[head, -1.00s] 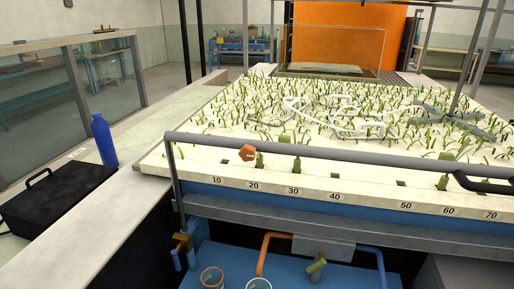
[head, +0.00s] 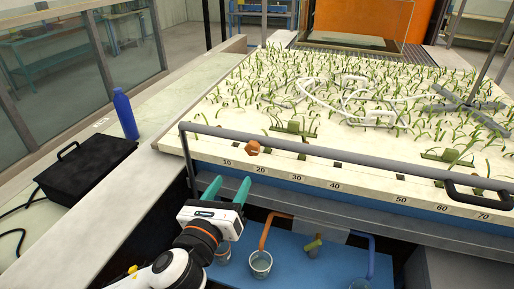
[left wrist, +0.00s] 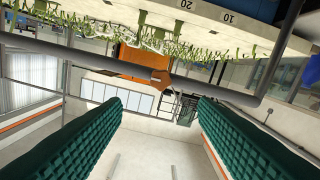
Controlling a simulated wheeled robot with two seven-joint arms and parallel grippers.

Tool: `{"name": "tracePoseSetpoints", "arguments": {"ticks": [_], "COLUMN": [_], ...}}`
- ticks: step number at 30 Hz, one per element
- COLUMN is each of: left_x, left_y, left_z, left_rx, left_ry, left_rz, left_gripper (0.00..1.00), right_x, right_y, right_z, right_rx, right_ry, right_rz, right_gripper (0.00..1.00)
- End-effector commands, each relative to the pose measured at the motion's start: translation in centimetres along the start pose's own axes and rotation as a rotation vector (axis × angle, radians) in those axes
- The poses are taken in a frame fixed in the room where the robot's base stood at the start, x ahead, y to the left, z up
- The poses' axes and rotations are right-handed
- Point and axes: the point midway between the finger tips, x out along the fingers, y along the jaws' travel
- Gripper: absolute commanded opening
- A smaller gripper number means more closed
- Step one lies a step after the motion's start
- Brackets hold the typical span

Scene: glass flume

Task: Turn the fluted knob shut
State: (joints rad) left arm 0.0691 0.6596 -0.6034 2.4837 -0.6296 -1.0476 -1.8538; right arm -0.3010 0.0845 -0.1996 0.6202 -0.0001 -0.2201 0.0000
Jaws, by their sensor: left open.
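The fluted knob (head: 253,147) is a small orange-brown piece at the front rail, above the scale marks 10 and 20. It also appears in the left wrist view (left wrist: 160,76), ahead of and between my fingertips, apart from them. My left gripper (head: 228,186) has green fingers, open and empty. It is in front of the flume's front edge, below and a little left of the knob in the head view. My right gripper is in neither view.
A grey rail (head: 330,154) runs along the front of the planted bed. A black handle (head: 478,190) is at the right. Below are a blue shelf (head: 330,262) and a cup (head: 261,264). A black case (head: 85,170) and a blue bottle (head: 125,115) stand left.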

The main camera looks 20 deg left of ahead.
Motion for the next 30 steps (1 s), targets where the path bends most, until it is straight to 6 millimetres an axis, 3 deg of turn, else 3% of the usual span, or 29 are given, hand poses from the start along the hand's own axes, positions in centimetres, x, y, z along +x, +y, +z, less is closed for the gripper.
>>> {"name": "tracePoseSetpoints", "arguments": {"ticks": [18,30], "left_x": [10.4,11.7], "left_y": [0.0,0.0], "left_z": [0.0,0.1], "left_rx": [-0.004,-0.004], "left_ry": [-0.002,-0.003], "left_rz": [-0.001,0.001], "left_gripper": [0.53,0.53], "right_x": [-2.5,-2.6], "right_y": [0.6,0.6], "right_z": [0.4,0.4], "right_rx": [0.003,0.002], "right_ry": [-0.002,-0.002], "right_rz": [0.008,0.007], "right_gripper": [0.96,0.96]}}
